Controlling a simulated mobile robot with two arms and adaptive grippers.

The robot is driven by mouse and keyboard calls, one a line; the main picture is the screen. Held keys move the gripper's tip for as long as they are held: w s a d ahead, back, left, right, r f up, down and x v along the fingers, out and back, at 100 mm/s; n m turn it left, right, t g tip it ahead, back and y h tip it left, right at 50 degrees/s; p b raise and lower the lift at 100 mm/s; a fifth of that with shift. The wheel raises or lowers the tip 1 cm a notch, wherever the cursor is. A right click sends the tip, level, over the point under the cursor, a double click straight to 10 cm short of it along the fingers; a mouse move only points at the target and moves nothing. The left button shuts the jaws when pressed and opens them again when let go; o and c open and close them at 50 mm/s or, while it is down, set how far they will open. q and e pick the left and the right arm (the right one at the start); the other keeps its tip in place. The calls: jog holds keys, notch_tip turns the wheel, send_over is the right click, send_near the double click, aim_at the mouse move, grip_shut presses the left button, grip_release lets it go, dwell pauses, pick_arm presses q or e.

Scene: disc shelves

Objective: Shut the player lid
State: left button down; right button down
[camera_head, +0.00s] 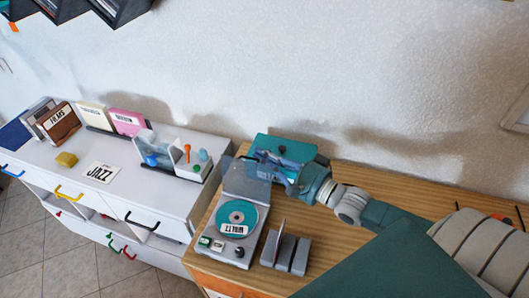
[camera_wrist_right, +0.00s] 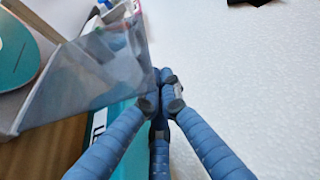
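The player (camera_head: 222,252) stands on the wooden top with a teal disc (camera_head: 237,218) in it. Its see-through grey lid (camera_head: 243,180) is raised at the player's back. In the right wrist view the lid (camera_wrist_right: 85,82) fills the left side. My right gripper (camera_head: 266,160) is at the back of the player, by the raised lid's upper part. Its blue fingers (camera_wrist_right: 163,92) come together at the tips, with nothing seen held between them, close beside the lid's edge. I cannot tell whether they touch the lid. My left gripper is not in view.
A teal case (camera_head: 285,147) lies behind my right gripper, against the wall. A grey slotted rack (camera_head: 286,252) stands right of the player.

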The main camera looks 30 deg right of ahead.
jog(key=s+a+n, duration=0.1)
jog(key=s+a+r+n+p, duration=0.1)
jog(key=a+n, duration=0.1)
jog(key=s+a+r+n+t+y, duration=0.1)
jog(key=s+n, duration=0.1)
jog(key=shift+a, duration=0.2)
jog(key=shift+s+a+p, duration=0.55)
jog(key=shift+s+a, duration=0.15)
jog(key=shift+a, duration=0.1)
